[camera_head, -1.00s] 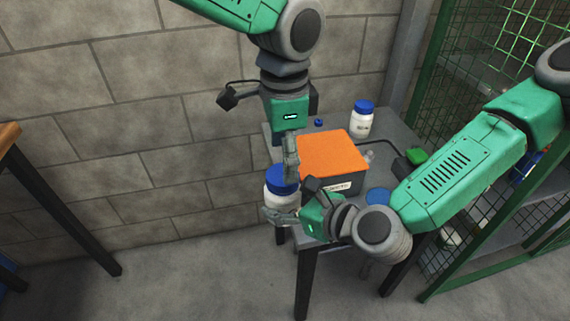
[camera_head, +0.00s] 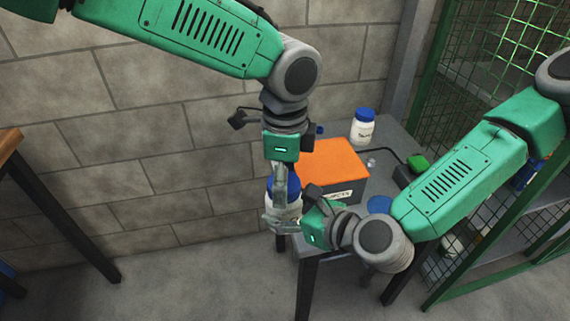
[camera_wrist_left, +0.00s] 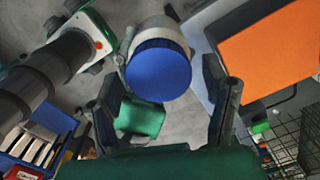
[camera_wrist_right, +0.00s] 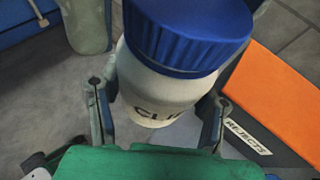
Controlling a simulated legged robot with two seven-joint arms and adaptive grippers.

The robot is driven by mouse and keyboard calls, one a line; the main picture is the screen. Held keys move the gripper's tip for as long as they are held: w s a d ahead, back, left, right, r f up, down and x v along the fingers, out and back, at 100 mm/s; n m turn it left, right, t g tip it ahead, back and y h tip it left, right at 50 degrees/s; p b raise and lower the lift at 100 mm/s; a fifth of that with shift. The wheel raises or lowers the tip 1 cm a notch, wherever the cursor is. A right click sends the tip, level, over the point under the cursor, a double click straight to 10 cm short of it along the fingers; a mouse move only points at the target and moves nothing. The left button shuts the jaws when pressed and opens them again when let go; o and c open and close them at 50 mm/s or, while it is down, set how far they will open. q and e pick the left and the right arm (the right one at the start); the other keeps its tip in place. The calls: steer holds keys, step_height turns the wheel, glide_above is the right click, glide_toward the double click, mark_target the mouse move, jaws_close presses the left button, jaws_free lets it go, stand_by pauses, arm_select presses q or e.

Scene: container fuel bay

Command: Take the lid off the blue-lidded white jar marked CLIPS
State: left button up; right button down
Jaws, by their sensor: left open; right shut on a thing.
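The white jar (camera_head: 283,211) with a ribbed blue lid (camera_head: 291,185) is held upright off the front left of the small grey table. In the right wrist view, the jar (camera_wrist_right: 160,88) shows the letters "CLI", the rest hidden, and its blue lid (camera_wrist_right: 188,35) is on. My right gripper (camera_head: 284,226) is shut on the jar body below the lid. My left gripper (camera_head: 279,195) points down over the lid, its fingers open. In the left wrist view, the lid (camera_wrist_left: 159,70) lies ahead between the spread fingers; I see no clear contact.
An orange-topped box (camera_head: 332,162) marked REJECTS stands beside the jar on the grey table (camera_head: 310,244). Another blue-lidded white jar (camera_head: 362,130) stands behind. A blue disc (camera_head: 379,204) and green item (camera_head: 418,162) are to the right. A green mesh cage (camera_head: 495,60) borders the right.

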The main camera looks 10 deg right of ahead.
arm_select(q)
steer(key=shift+f, duration=0.2)
steer(key=c, duration=1.2)
steer(key=n, duration=0.3)
steer(key=shift+c, duration=0.2)
steer(key=n, duration=0.3)
steer(key=shift+d+n, duration=0.1)
steer(key=shift+n, duration=0.3)
steer(key=o, duration=1.3)
